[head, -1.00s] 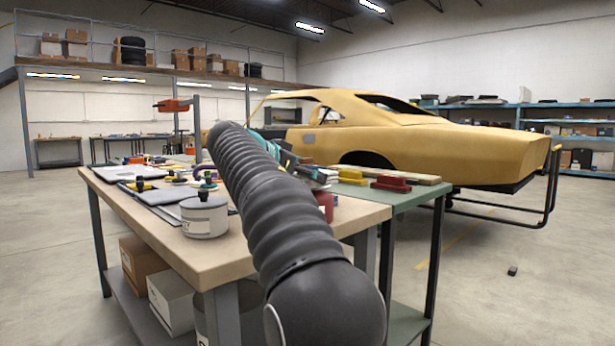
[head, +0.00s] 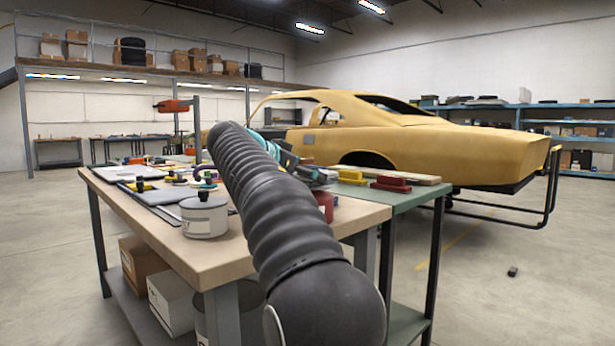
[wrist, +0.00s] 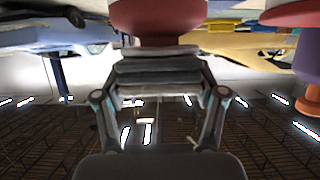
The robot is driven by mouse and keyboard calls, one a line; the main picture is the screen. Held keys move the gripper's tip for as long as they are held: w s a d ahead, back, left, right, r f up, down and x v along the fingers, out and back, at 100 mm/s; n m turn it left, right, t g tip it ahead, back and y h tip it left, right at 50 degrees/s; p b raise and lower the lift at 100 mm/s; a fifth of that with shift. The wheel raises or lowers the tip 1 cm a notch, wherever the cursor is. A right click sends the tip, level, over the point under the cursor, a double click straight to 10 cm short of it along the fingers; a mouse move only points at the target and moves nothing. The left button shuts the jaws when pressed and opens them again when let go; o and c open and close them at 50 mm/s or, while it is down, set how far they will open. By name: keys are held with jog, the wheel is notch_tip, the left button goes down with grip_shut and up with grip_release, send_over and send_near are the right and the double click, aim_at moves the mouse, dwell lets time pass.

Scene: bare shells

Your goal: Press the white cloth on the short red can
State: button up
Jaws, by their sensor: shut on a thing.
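In the wrist view my gripper (wrist: 158,98) is shut on the white cloth (wrist: 158,72), a flat stack of greyish-white folds between the fingers. A rounded red body, seemingly the short red can (wrist: 158,14), shows just beyond the cloth at the top edge, with a narrower dark red part behind the folds. I cannot tell whether cloth and can touch. In the head view a red can (head: 326,203) stands near the bench's right edge, partly hidden by my arm. My arm also hides most of the gripper and the cloth there.
A grey-white tin (head: 204,218) stands on the wooden bench (head: 170,236) left of my arm. Red (head: 391,183) and yellow (head: 351,177) blocks lie on the green table (head: 412,198) at right. A yellow car shell (head: 430,146) stands behind. The floor at right is mostly clear.

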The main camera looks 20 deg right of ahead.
jog(key=shift+f, duration=0.15)
jog(key=shift+r+p, duration=3.1)
jog(key=shift+r, duration=0.5)
